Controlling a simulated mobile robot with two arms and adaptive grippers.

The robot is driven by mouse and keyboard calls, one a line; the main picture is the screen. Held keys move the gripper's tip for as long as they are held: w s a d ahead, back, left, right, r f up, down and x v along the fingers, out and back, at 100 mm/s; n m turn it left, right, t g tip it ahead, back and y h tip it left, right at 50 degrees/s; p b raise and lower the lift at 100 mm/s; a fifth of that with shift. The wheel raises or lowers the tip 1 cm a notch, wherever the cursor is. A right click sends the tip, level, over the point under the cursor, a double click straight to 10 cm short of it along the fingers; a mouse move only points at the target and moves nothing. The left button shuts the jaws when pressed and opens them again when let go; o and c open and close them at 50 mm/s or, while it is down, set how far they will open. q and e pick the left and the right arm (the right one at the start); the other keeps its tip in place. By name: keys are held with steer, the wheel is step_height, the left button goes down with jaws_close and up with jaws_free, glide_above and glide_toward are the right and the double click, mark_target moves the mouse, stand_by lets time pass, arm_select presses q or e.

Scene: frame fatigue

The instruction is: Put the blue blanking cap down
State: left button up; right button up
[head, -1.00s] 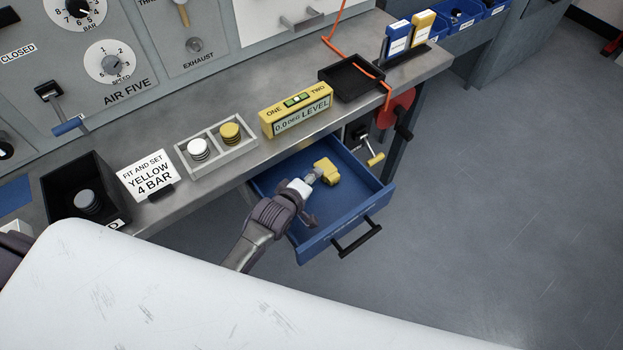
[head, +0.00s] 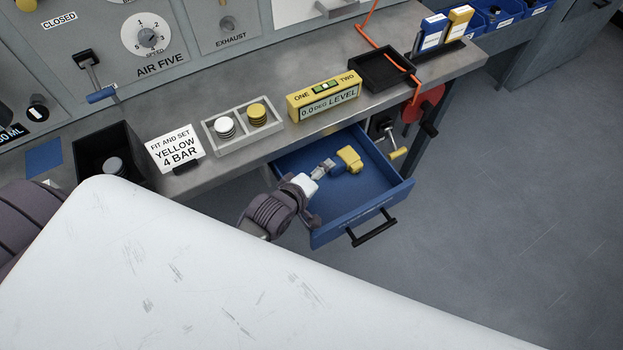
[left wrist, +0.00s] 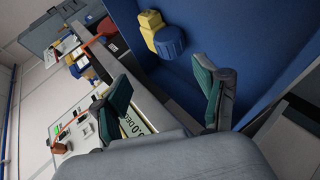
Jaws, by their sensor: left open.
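The blue blanking cap (left wrist: 169,43) is a ridged round piece in the open blue drawer (head: 330,213). It lies against a yellow piece (left wrist: 150,21), which also shows in the head view (head: 350,159). My left gripper (head: 325,169) is over the drawer. In the left wrist view its two fingers (left wrist: 161,80) are spread apart with nothing between them, and the cap is beyond the fingertips. In the head view the cap is mostly hidden by the gripper. My right gripper is not in view.
On the bench above the drawer stand a divided tray (head: 241,141) with a white and a yellow cap, a yellow level (head: 323,99), a sign (head: 174,148) reading "FIT AND SET YELLOW 4 BAR", a black bin (head: 88,165) and an empty black tray (head: 380,68).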

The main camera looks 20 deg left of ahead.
arm_select(q)
steer(key=shift+v, duration=2.25)
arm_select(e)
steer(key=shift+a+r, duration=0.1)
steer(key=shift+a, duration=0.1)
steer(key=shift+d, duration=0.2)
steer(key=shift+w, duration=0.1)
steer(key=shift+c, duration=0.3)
